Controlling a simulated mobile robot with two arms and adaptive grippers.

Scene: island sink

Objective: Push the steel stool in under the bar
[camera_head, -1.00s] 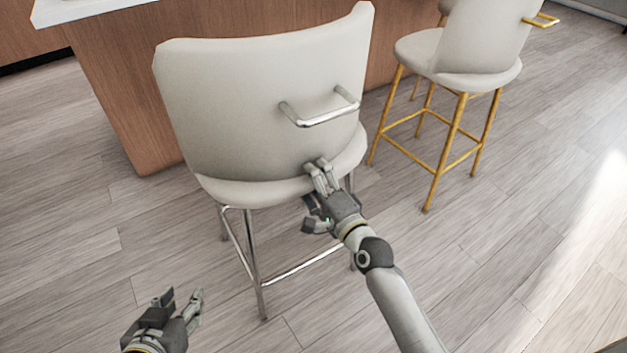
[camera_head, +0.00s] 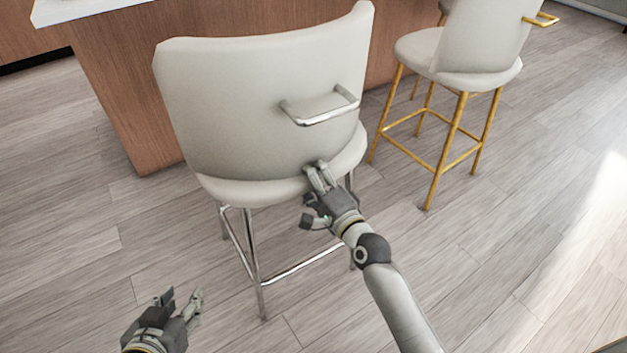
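The steel stool (camera_head: 260,100) has a pale upholstered back and seat, a chrome handle (camera_head: 322,117) and chrome legs. It stands upright with its back towards me, in front of the wood-panelled bar (camera_head: 120,100). My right gripper (camera_head: 312,195) is at the rear edge of the seat, right of its middle and below the handle. Its upper fingers meet the seat edge in the picture, and its lower finger is spread apart with nothing between. Firm contact is hard to tell. My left gripper (camera_head: 182,296) is open and empty at the lower left, apart from the stool.
A second pale stool (camera_head: 475,50) with gold legs stands to the right of the steel stool, with a floor gap between them. The bar's white top (camera_head: 75,10) shows at the upper left.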

